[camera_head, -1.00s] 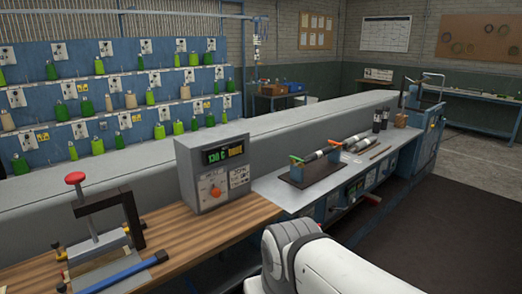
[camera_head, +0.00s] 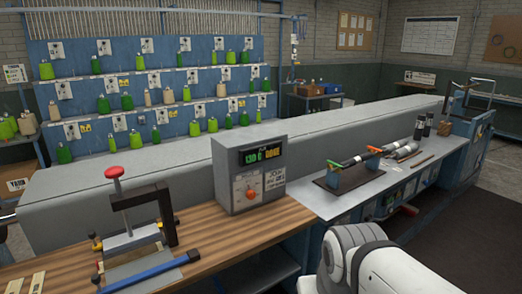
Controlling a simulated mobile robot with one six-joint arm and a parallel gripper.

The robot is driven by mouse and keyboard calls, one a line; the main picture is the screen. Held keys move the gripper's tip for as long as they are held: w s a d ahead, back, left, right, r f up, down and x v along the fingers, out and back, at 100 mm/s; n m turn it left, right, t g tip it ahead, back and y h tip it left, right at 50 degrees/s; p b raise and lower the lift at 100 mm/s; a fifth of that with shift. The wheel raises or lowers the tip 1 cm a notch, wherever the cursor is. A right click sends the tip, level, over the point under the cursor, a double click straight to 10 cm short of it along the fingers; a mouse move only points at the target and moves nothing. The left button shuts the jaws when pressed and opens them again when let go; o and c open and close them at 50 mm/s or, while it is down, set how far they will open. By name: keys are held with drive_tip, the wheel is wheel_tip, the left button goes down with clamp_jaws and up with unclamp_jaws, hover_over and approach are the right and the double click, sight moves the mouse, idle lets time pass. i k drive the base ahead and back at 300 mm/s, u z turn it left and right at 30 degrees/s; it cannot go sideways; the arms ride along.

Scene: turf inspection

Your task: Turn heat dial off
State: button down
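The heat dial (camera_head: 250,193) is a small orange-red knob on the front of a grey control box (camera_head: 235,157). The box stands at the right end of the wooden bench top. Its display (camera_head: 262,154) shows green digits that look like 130 C and an orange word I cannot read surely. A white label is on the box front beside the dial. The dial's exact setting is too small to tell. My white arm shows at the lower right, in front of the bench and apart from the box. My gripper is out of view.
A black press frame with a red knob (camera_head: 114,171) and a blue bar (camera_head: 150,272) stand left of the box. A roller on a dark stand (camera_head: 335,186) lies to the right. A long grey ledge (camera_head: 120,190) runs behind. Bare wood (camera_head: 215,225) lies before the box.

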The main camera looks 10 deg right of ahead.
sight(250, 194)
drive_tip(key=i, duration=0.85)
